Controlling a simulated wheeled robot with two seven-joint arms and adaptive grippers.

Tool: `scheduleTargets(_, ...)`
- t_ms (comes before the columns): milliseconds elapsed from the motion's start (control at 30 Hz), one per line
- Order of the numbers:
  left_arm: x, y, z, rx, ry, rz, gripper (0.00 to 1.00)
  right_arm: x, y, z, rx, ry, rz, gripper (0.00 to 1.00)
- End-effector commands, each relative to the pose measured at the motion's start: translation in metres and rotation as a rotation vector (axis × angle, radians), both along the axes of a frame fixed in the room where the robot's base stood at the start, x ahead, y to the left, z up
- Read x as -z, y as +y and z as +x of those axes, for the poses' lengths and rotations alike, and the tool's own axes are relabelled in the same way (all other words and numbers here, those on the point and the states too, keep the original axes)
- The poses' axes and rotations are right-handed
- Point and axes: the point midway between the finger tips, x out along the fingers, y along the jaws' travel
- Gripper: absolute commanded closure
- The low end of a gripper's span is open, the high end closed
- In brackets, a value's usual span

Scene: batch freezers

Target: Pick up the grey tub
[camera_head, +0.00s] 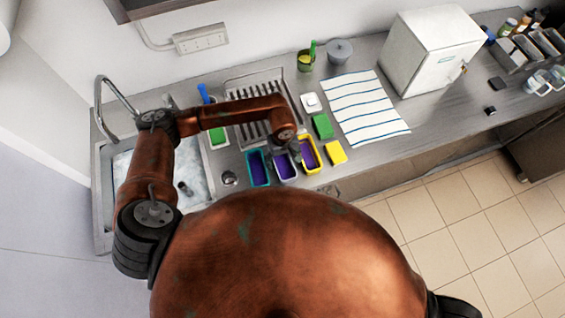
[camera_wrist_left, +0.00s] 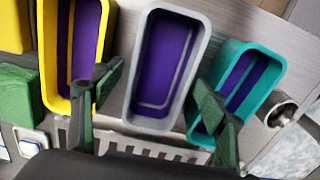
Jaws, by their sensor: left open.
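The grey tub (camera_head: 288,180) stands on the counter between a teal tub (camera_head: 258,168) and a yellow tub (camera_head: 310,154). It has purple inside. My left gripper (camera_head: 293,148) is over the far end of the grey tub in the head view. In the left wrist view, the grey tub (camera_wrist_left: 148,125) lies in the middle, between the spread green fingers of my left gripper (camera_wrist_left: 158,90). One finger overlaps the yellow tub (camera_wrist_left: 52,60), the other the teal tub (camera_wrist_left: 272,65). The gripper is open and holds nothing. My right gripper is not in view.
The sink (camera_head: 187,187) is to the left, and a metal cup (camera_head: 229,179) stands beside the teal tub. A drying rack (camera_head: 248,92) lies behind. Green (camera_head: 322,126) and yellow (camera_head: 335,152) sponges and a striped towel (camera_head: 365,108) lie to the right.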

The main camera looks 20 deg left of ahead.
Motion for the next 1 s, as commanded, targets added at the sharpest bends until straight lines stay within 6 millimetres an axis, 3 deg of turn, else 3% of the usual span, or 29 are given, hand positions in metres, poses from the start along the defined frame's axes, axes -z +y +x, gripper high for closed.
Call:
scheduleTargets(133,0.0115,0.0001,-0.0004,0.001,0.001,-0.001,0.33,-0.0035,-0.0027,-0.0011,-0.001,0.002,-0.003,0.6)
scheduleTargets(367,0.0131,0.0001,-0.0003,0.001,0.0,0.0,0.34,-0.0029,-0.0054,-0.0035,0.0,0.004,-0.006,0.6)
scheduleTargets(900,0.0128,0.0002,-0.0004,0.0,0.001,0.0,0.71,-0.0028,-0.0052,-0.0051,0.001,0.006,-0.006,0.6)
scheduleTargets(1000,0.0127,0.0002,-0.0004,0.0,0.001,-0.001,0.74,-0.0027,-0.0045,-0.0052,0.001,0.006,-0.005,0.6)
